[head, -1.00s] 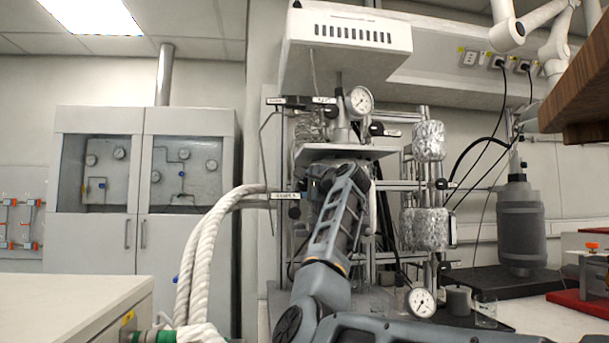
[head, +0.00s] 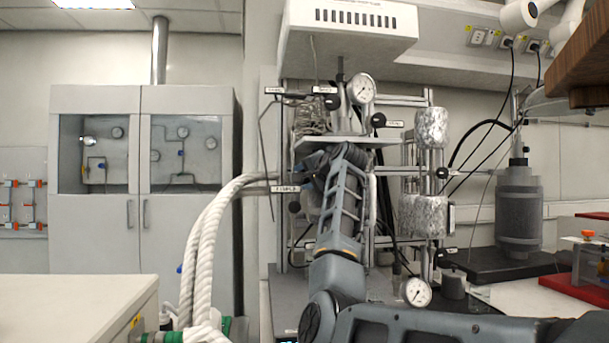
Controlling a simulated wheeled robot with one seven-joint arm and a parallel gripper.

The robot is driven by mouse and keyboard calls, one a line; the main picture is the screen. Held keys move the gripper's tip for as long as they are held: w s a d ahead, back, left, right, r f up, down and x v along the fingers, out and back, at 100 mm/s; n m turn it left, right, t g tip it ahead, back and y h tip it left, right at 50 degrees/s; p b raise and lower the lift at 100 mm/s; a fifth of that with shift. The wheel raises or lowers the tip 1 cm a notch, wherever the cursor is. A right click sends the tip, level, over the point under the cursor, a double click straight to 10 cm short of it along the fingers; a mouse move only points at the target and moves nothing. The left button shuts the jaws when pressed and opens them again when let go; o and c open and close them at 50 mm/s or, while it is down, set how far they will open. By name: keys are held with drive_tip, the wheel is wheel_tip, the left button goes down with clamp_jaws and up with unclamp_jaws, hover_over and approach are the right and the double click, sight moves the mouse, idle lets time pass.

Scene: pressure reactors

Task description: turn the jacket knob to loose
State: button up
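The reactor stand carries several small black knobs with white tags too small to read for sure, so I cannot tell which is the jacket knob. One black knob (head: 332,103) is at the upper left, another black knob (head: 378,120) is right of the round gauge, a third black knob (head: 442,173) is on the right post, and another black knob (head: 294,207) is below the left tag. My arm rises in front of the stand's middle. Its far end reaches just under the grey shelf plate (head: 345,141). My gripper's fingers are hidden behind the arm.
A pressure gauge (head: 362,89) is above the plate, and a second gauge (head: 417,293) is low on the right. Foil-wrapped cylinders (head: 431,127) stand right of the arm. Thick white hoses (head: 205,240) curve in from the left. A grey bottle (head: 519,205) stands at right.

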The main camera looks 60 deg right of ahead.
idle(0.3)
drive_tip(key=o, duration=1)
drive_tip(key=shift+b+v, duration=0.6)
drive_tip(key=shift+v, duration=3.35)
drive_tip(key=shift+d, duration=0.1)
